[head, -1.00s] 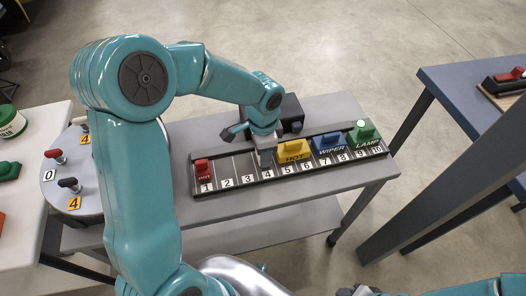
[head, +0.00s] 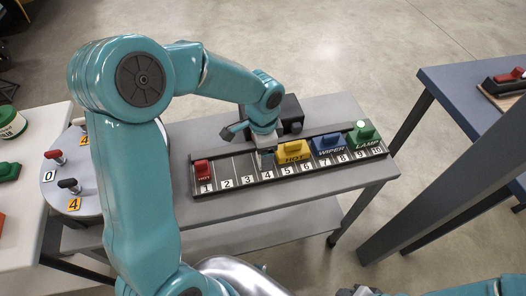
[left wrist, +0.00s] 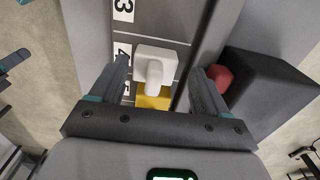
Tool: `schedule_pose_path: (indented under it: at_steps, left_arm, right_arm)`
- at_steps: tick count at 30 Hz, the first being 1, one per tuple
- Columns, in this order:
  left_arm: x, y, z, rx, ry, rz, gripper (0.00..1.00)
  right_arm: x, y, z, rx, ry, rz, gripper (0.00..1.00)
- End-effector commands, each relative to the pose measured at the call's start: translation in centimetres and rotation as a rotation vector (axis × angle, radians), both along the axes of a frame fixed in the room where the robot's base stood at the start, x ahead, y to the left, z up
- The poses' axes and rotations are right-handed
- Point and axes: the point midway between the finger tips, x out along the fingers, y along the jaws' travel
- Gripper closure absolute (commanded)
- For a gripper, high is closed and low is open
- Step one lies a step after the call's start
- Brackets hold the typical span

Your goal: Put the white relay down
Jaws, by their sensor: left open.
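The white relay (left wrist: 155,62) sits in the numbered rail (left wrist: 180,22) beside the label 4, next to the yellow relay (left wrist: 153,98), in the left wrist view. My left gripper (left wrist: 158,72) is open around it, one finger on each side, with gaps between the fingers and the relay. In the head view my left gripper (head: 267,157) is low over the rail (head: 240,181), just left of the yellow HOT relay (head: 293,151), and largely hides the white relay. A dark part at the bottom edge of the head view may be my right gripper (head: 358,291); its jaws are unclear.
A red relay (head: 203,171) stands at label 1, with bare slots to its right. Blue (head: 327,143) and green (head: 363,133) relays fill the right end. A black box (head: 290,112) stands behind the rail. A round dial plate (head: 72,180) is at left.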

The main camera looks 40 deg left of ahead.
Motion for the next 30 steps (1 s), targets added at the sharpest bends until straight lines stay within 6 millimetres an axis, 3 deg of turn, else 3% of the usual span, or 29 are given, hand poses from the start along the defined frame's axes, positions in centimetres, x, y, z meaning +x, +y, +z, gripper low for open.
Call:
schedule_pose_path:
  at_steps: [6, 13, 18, 30]
  left_arm:
    - [0.1, 0.0, 5.3, 0.0, -0.006, -0.002, 0.24]
    - [0.0, 0.0, 9.5, 0.0, -0.003, -0.002, 0.24]
    - [0.0, 0.0, 10.7, -0.001, -0.001, -0.001, 0.24]
    - [0.0, 0.0, 10.7, -0.001, 0.001, -0.001, 0.24]
  right_arm:
    - [0.0, 0.0, 0.5, 0.0, 0.0, 0.0, 0.57]
    - [0.0, 0.0, 0.8, 0.0, 0.0, 0.0, 0.57]
    - [0.0, 0.0, 0.8, 0.0, 0.001, 0.0, 0.57]
    - [0.0, 0.0, 0.8, 0.0, 0.001, 0.0, 0.57]
